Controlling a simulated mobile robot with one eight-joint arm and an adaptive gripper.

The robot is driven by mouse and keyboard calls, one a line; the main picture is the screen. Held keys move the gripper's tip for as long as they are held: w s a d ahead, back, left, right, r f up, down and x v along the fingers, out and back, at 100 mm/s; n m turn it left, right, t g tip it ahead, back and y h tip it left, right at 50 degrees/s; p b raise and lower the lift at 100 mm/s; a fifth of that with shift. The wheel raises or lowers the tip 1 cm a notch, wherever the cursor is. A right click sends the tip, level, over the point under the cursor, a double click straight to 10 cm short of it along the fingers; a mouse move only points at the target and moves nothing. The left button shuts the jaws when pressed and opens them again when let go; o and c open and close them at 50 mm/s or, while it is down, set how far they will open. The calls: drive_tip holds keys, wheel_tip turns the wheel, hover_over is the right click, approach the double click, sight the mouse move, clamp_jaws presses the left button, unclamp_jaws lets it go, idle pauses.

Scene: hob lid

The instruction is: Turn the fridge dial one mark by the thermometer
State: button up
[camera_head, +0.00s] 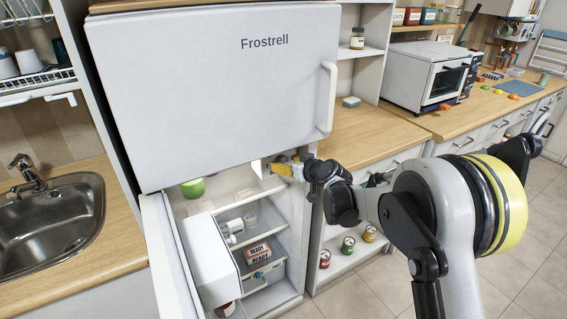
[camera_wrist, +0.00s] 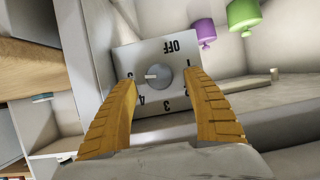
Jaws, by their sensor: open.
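The fridge dial (camera_wrist: 165,77) is a round grey knob on a pale panel (camera_wrist: 150,56) marked OFF and with numbers. Its white pointer faces left in the wrist view, towards the side where a 5 shows. My gripper (camera_wrist: 160,80) is open, with its yellow fingers on either side of the knob; I cannot tell whether they touch it. In the head view my gripper (camera_head: 277,168) reaches into the top of the open fridge compartment, and the dial is not clear there. I cannot make out a thermometer in either view.
The upper fridge door (camera_head: 215,90) is shut above my gripper. The lower door (camera_head: 165,245) stands open at the left. Shelves (camera_head: 262,235) below hold several items.

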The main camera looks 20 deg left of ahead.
drive_tip(key=v, duration=1)
